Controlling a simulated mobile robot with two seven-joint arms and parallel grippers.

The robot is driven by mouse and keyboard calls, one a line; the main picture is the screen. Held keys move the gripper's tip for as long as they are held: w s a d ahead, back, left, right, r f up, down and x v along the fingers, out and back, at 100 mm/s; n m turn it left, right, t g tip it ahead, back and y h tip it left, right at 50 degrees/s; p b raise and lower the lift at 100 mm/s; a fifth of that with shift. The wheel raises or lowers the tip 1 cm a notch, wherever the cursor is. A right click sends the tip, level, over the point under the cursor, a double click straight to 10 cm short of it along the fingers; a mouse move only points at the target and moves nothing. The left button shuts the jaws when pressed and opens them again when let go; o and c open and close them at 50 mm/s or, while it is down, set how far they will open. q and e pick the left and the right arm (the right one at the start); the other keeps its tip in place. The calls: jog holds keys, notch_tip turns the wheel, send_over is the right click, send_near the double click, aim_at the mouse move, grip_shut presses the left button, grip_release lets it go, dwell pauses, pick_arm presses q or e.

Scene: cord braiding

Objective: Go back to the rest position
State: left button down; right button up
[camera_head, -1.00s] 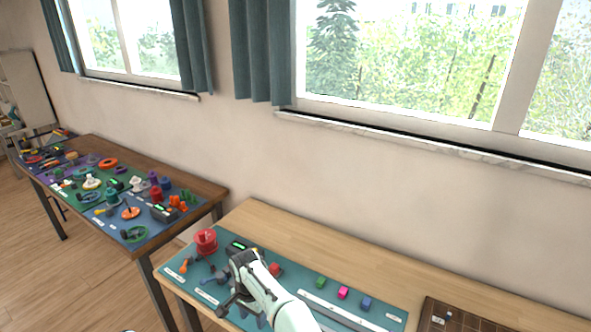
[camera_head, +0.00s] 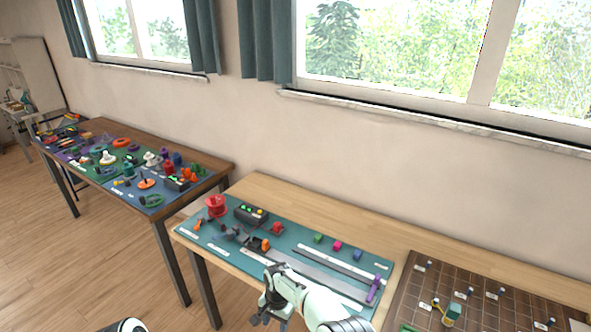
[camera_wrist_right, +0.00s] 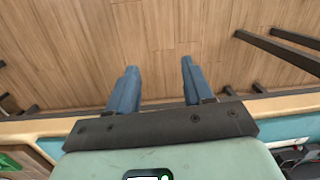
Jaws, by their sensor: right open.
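My right gripper (camera_head: 268,312) hangs at the front edge of the near wooden table, with its white arm coming in from the lower right. The right wrist view shows its two blue fingers (camera_wrist_right: 155,88) spread apart with nothing between them. They point out over the wooden floor, past the table edge. My left gripper is in neither view now; a white and black part, possibly mine, shows at the bottom edge of the head view.
The near table bears a teal mat (camera_head: 212,250) with a red spool (camera_head: 215,205), small coloured cubes and a purple bar (camera_head: 374,290). A brown gridded board (camera_head: 455,275) lies to the right. A cluttered second table stands at left. Floor in front is open.

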jog(key=s+d+f+n+y, duration=0.1)
jog(key=s+d+f+y, duration=0.1)
jog(key=s+d+f, duration=1.2)
jog(key=s+d, duration=0.4)
jog(key=s, duration=1.4)
jog(key=shift+d+t+y, duration=0.2)
jog(key=shift+t+y, duration=0.1)
jog(key=shift+y, duration=0.1)
